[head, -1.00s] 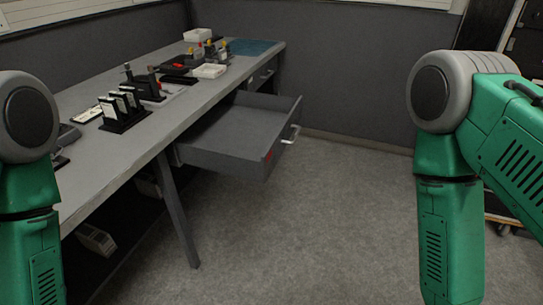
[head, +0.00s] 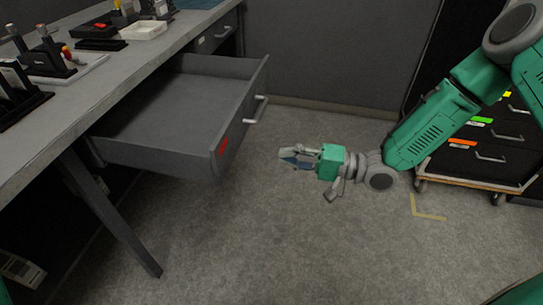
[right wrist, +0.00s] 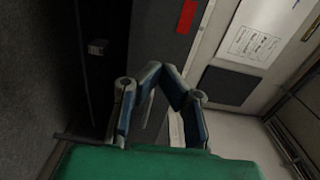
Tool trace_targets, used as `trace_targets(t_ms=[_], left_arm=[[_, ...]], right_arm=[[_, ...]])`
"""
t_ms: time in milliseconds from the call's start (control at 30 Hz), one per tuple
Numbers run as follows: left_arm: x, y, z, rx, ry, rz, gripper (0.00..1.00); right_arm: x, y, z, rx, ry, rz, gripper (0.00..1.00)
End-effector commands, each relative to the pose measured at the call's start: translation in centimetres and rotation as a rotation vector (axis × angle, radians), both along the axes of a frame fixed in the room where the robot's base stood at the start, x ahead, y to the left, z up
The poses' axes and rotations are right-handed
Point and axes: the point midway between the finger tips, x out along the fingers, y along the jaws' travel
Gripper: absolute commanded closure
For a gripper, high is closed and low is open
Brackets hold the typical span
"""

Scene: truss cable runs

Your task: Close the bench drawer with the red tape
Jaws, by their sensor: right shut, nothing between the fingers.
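The bench drawer (head: 180,112) is pulled well out from under the grey workbench. It looks empty. A strip of red tape (head: 223,145) is on its front, near the front corner, and a silver bar handle (head: 256,109) sticks out from the front. My right gripper (head: 284,154) is shut and empty, a short way right of the drawer front and apart from it, pointing left toward it. The right wrist view shows the gripper's fingers (right wrist: 162,72) with their tips together, and red tape (right wrist: 186,14) above them. My left gripper is out of view.
The bench top (head: 75,95) holds black racks and tools. A bench leg (head: 110,215) stands below the drawer. A black drawer cabinet on wheels (head: 490,150) with coloured tape stands at the right. The floor between is clear.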

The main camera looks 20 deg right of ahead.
Motion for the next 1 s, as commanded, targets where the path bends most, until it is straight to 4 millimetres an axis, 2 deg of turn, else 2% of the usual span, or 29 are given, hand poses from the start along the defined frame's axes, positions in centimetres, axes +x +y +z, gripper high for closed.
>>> trace_targets(t_ms=[300,500,700,1000], left_arm=[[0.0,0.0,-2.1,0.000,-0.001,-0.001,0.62],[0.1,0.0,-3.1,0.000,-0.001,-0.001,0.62],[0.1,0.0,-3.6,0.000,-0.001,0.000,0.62],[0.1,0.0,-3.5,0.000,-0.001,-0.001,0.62]], right_arm=[[3.7,5.5,-0.5,0.001,0.000,0.002,1.00],[5.7,8.5,-0.4,-0.001,0.001,0.001,1.00],[6.6,9.8,-0.3,0.000,0.001,-0.001,1.00],[6.8,9.9,-0.2,0.000,0.002,-0.002,1.00]])
